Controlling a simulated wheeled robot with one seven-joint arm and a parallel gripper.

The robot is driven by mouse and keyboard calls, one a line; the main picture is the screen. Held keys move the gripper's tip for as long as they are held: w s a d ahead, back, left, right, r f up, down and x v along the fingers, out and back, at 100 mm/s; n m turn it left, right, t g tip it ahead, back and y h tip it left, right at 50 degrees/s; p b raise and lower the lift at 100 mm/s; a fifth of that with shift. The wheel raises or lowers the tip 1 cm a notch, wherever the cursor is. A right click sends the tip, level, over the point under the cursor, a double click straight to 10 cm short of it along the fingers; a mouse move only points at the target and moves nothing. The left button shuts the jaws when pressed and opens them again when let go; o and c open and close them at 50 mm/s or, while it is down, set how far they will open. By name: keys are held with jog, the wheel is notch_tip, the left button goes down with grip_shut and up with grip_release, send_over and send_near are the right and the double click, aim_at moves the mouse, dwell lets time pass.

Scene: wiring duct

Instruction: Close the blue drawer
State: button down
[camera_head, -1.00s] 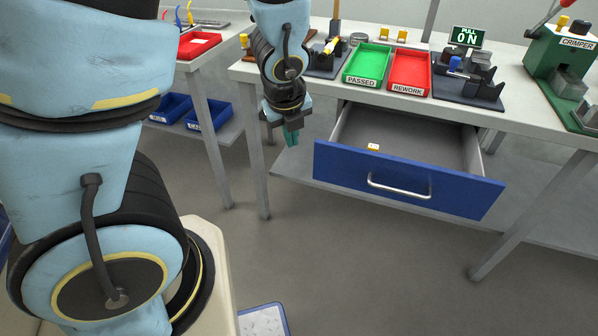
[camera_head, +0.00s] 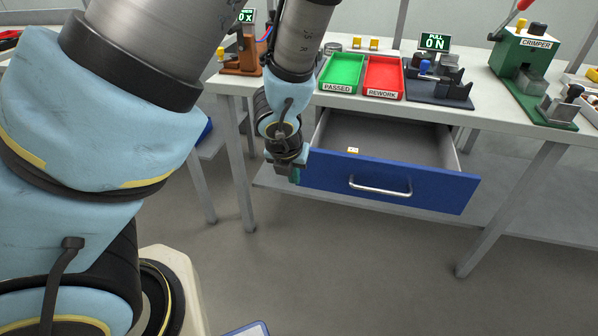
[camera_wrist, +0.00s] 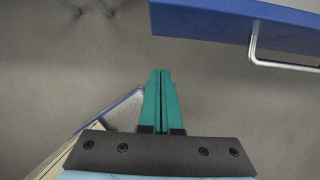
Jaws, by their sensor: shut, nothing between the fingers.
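The blue drawer (camera_head: 420,189) is pulled out under the workbench, with its grey inside showing. Its silver bar handle (camera_head: 380,188) is on the middle of the front. My gripper (camera_head: 295,177) is at the left end of the drawer front and points down; from the head view I cannot tell whether it touches. In the wrist view, the green fingers of my gripper (camera_wrist: 163,75) are shut together and empty. There the blue drawer front (camera_wrist: 225,22) and the handle (camera_wrist: 275,62) lie ahead and to the right, apart from the fingertips.
The workbench (camera_head: 500,107) carries a green PASSED tray (camera_head: 342,71), a red REWORK tray (camera_head: 383,75), a black fixture (camera_head: 438,85) and a green crimper (camera_head: 530,65). A table leg (camera_head: 510,210) stands right of the drawer.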

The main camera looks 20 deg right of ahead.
jog(key=shift+w+d+f+p, duration=0.45)
jog(key=shift+w+d+f, duration=0.35)
jog(key=shift+w, duration=0.2)
jog(key=shift+w+d+f+p, duration=0.45)
jog(key=shift+w+d+f, duration=0.3)
jog(key=shift+w, duration=0.25)
jog(key=shift+d+r, duration=0.1)
